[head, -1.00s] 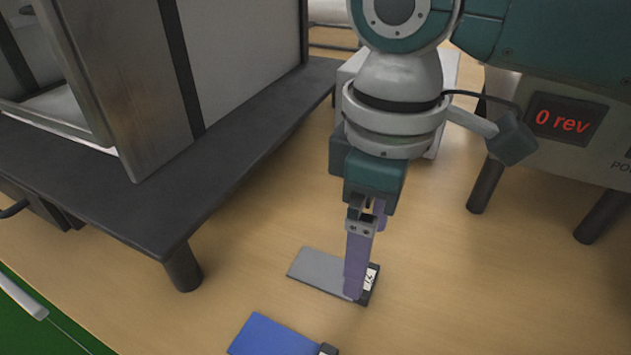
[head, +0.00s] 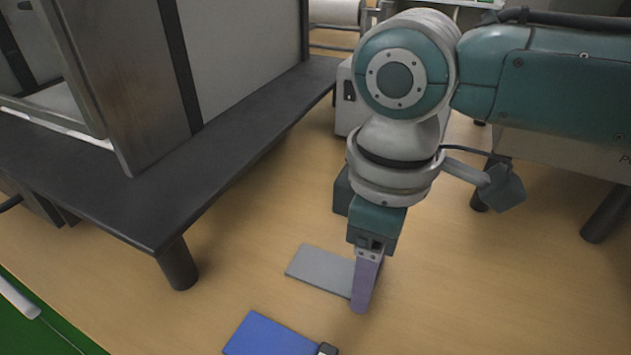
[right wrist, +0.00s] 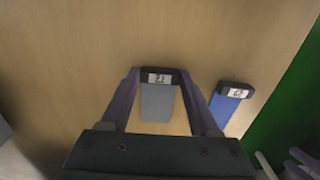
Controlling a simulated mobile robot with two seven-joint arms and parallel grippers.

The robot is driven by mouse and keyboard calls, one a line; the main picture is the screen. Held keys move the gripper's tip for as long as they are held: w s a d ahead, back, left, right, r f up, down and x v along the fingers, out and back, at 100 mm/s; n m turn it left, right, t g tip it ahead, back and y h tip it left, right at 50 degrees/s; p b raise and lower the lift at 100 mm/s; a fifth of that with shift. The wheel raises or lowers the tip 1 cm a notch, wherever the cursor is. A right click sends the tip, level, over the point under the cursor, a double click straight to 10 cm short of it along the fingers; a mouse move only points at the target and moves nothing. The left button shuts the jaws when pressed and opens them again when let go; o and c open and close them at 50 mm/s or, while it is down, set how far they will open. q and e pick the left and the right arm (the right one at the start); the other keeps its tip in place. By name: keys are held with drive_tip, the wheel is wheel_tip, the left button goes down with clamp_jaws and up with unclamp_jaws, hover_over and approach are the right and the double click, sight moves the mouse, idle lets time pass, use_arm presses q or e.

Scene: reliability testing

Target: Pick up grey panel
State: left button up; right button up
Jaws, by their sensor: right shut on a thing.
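The grey panel (head: 320,270) lies flat on, or very close above, the wooden table. In the right wrist view the grey panel (right wrist: 158,104) has a dark end cap with a white label. My right gripper (head: 361,298) points down at the panel's right end and covers that end in the head view. In the right wrist view the purple fingers (right wrist: 160,77) are on both sides of the dark cap, shut on it.
A blue panel (head: 268,338) with a labelled dark cap lies near the front. A black raised platform (head: 165,205) with a leg stands at left, carrying a metal-framed box (head: 145,110). A pale box (head: 350,100) stands behind my arm.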

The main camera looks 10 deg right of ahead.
drive_tip(key=c, duration=0.7)
drive_tip(key=shift+r, duration=0.1)
